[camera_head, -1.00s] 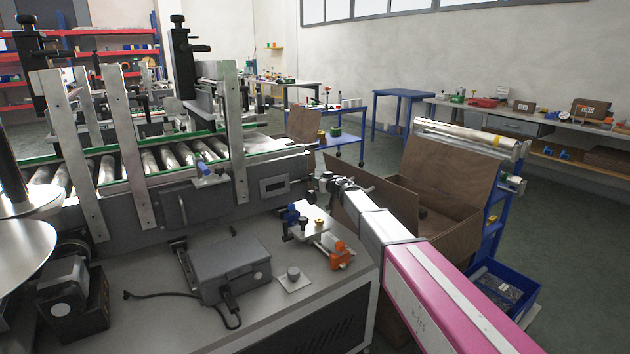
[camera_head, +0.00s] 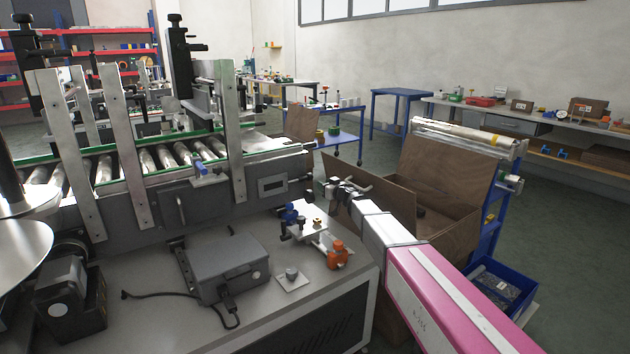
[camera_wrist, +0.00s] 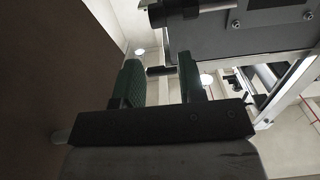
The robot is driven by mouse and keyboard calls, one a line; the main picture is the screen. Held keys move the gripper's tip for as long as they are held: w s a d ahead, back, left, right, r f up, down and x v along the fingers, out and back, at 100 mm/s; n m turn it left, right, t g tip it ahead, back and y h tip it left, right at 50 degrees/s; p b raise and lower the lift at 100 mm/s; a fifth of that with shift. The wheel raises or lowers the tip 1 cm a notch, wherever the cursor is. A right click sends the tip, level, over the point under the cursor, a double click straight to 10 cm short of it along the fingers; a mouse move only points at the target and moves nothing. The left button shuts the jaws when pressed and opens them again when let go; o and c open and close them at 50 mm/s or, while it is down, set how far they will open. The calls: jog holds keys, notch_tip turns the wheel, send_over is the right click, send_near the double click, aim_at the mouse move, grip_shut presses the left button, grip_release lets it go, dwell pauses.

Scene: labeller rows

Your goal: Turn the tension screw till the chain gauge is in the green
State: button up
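My gripper (camera_head: 347,186) is just off the right end of the roller conveyor, beside the open cardboard box. In the wrist view its two dark green fingers (camera_wrist: 160,82) stand apart with nothing between them. A small framed window (camera_head: 272,185) on the conveyor's side may be the chain gauge. Its reading and any green band are too small to make out.
An open brown cardboard box (camera_head: 440,185) stands right of my gripper, and a brown surface (camera_wrist: 35,80) fills the left of the wrist view. The machine bench (camera_head: 330,290) holds a grey box (camera_head: 230,268) and an orange-knobbed clamp (camera_head: 337,255). Open floor lies further right.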

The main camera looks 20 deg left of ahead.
aim_at(311, 177)
jog(key=x, duration=1)
jog(key=shift+w+a, duration=0.2)
jog(key=shift+w, duration=0.15)
jog(key=c, duration=0.6)
